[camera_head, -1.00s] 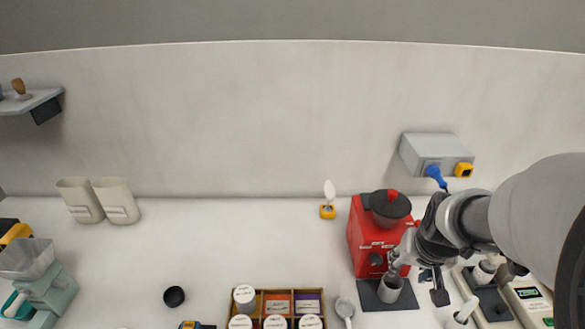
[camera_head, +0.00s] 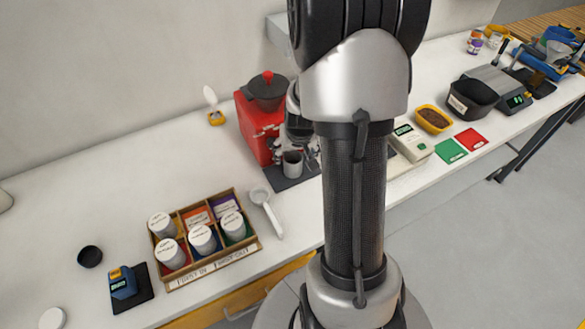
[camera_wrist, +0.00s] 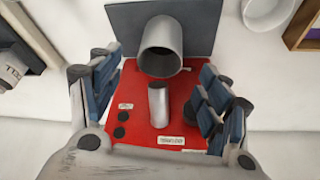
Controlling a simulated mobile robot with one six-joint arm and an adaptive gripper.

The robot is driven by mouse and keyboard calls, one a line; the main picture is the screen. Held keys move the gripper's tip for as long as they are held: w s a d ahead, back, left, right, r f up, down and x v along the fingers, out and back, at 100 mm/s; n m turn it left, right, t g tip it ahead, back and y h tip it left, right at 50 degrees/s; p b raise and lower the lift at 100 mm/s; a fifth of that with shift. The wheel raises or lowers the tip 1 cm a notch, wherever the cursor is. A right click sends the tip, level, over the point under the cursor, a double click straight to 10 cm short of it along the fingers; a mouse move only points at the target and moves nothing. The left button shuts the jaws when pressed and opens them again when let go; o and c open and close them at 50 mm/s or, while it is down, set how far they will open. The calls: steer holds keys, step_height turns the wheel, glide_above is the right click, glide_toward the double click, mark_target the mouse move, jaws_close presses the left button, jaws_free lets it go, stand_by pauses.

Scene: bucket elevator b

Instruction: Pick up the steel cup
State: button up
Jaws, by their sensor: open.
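The steel cup (camera_head: 292,163) stands on a dark mat (camera_head: 297,179) in front of the red grinder (camera_head: 258,127) in the head view. In the wrist view the cup (camera_wrist: 160,48) is a grey cylinder with its open mouth facing the camera. My gripper (camera_wrist: 155,85) is open, with one blue-padded finger on each side of the view. The cup lies beyond the fingertips, between their lines, and nothing is gripped. In the head view my gripper (camera_head: 306,148) is beside the cup, partly hidden by my arm.
The grinder's spout (camera_wrist: 158,106) and red front (camera_wrist: 135,140) are close between my fingers. A white-handled tool (camera_head: 266,208) and a wooden box (camera_head: 208,250) of several labelled jars are left of the mat. A green-screened device (camera_head: 412,143) is on the right.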

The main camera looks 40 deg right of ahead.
mark_target(293, 158)
steer(key=b+x, duration=0.3)
steer(key=x, duration=0.4)
steer(key=shift+r, duration=0.1)
steer(key=shift+c, duration=0.3)
steer(key=c, duration=1.4)
steer(key=shift+r, duration=0.15)
steer(key=shift+c, duration=0.4)
